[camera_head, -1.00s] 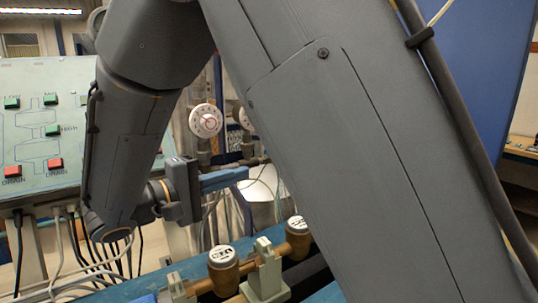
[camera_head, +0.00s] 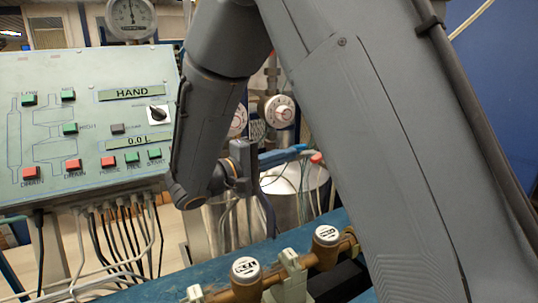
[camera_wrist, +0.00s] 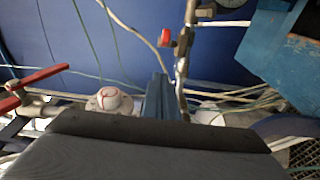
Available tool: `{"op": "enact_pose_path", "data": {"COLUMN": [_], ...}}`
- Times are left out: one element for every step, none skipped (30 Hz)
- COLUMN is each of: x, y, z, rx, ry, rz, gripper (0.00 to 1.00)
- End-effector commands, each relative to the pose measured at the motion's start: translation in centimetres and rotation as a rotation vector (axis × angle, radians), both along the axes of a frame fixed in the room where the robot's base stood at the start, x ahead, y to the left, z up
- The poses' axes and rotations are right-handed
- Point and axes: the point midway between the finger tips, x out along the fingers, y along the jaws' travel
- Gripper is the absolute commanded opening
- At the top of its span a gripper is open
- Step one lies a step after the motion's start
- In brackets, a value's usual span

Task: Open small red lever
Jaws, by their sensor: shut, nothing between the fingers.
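A small red lever (camera_wrist: 165,37) shows in the wrist view, on a metal fitting on a thin vertical pipe above and slightly right of my fingers. A red tip (camera_head: 316,158) shows in the head view just past my blue fingers; I cannot tell if it is the same lever. My gripper (camera_head: 303,149) points right with its blue fingers shut and empty. In the wrist view the gripper (camera_wrist: 158,78) shows its closed fingers pointing up, apart from the lever in the picture.
A larger red handle (camera_wrist: 32,82) and a white knob (camera_wrist: 108,99) lie left of my fingers. A control panel (camera_head: 75,120) stands at left. Brass meters (camera_head: 246,270) sit on the blue bench in front. Loose cables hang around.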

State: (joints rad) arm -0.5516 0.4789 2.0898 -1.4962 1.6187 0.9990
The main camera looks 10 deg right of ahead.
Motion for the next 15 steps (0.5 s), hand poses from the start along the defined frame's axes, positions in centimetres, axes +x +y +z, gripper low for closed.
{"op": "enact_pose_path", "data": {"x": [0.3, -0.1, -0.7, -1.1, -1.4, -1.7, -1.9, -2.1, -2.3, -2.4, -2.5, -2.7, -2.7, -2.7, -2.8], "y": [-0.9, -1.2, -1.5, -1.7, -2.0, -2.2, -2.4, -2.6, -2.7, -2.9, -2.9, -3.0, -3.1, -3.1, -3.1], "z": [0.2, 0.3, 0.3, 0.3, 0.3, 0.2, 0.2, 0.2, 0.1, 0.1, 0.1, 0.1, 0.0, 0.0, 0.0], "rx": [-0.001, -0.002, -0.001, -0.001, -0.001, -0.001, -0.001, 0.000, 0.000, 0.000, 0.000, 0.000, 0.000, 0.000, 0.000], "ry": [0.000, 0.001, 0.003, 0.003, 0.002, 0.002, 0.002, 0.001, 0.000, 0.001, 0.001, 0.001, 0.001, 0.000, 0.000], "rz": [-0.003, -0.001, 0.001, 0.001, 0.002, 0.003, 0.003, 0.003, 0.003, 0.003, 0.003, 0.003, 0.003, 0.003, 0.003], "gripper": [0.00, 0.00, 0.00, 0.00, 0.00, 0.00, 0.00, 0.00, 0.00, 0.00, 0.00, 0.00, 0.00, 0.00, 0.00]}}
